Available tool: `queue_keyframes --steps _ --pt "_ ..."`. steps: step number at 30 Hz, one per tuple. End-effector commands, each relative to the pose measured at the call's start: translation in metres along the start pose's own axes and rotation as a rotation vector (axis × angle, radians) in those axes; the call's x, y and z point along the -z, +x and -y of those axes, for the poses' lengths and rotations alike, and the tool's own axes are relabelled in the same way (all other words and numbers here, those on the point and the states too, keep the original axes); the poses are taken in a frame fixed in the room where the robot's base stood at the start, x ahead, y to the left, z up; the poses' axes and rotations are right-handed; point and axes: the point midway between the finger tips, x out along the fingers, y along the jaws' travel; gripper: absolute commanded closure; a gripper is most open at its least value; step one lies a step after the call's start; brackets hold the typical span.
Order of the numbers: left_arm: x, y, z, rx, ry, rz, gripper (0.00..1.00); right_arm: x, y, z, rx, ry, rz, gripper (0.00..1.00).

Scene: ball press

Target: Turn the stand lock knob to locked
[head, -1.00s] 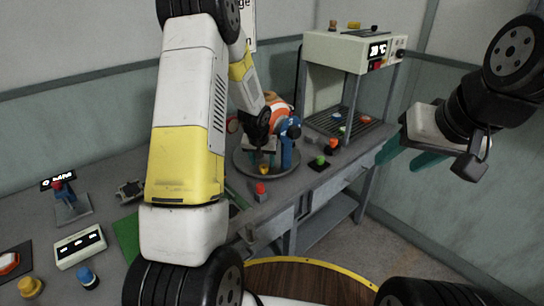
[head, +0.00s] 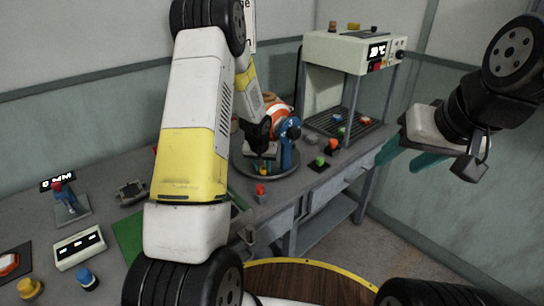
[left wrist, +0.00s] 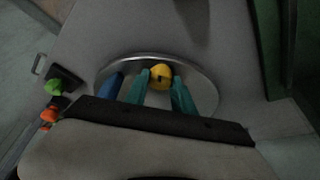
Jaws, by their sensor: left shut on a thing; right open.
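The ball stand has a blue frame (head: 287,150) on a round grey base plate (head: 240,167). It carries an orange ball with a white band (head: 279,118). My left gripper (head: 263,165) reaches down at the front of the stand. In the left wrist view its teal fingers are shut on the yellow lock knob (left wrist: 161,73), one on each side. The knob has a dark mark on its face. In the head view the knob is mostly hidden by the gripper. My right gripper (head: 400,161) is open and empty, off the table at the right.
A press machine (head: 340,45) with a display stands behind right on the table. A red button (head: 260,189) and green and orange knobs (head: 320,161) sit near the stand. Several controls (head: 79,247) lie at the left. The floor at the right is clear.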

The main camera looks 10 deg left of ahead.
Motion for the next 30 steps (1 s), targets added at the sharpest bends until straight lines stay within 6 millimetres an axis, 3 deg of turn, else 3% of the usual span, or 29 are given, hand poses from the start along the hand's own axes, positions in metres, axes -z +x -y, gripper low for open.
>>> queue_keyframes --steps 11,30 --pt "0.0 -0.0003 0.0027 -0.053 0.12 0.0 1.0 0.0 0.0 0.0 0.0 0.0 0.0 0.48" --pt "0.0017 0.0004 0.0047 -0.246 0.586 -0.001 1.0 0.0 0.0 0.0 0.0 0.0 0.0 0.48"
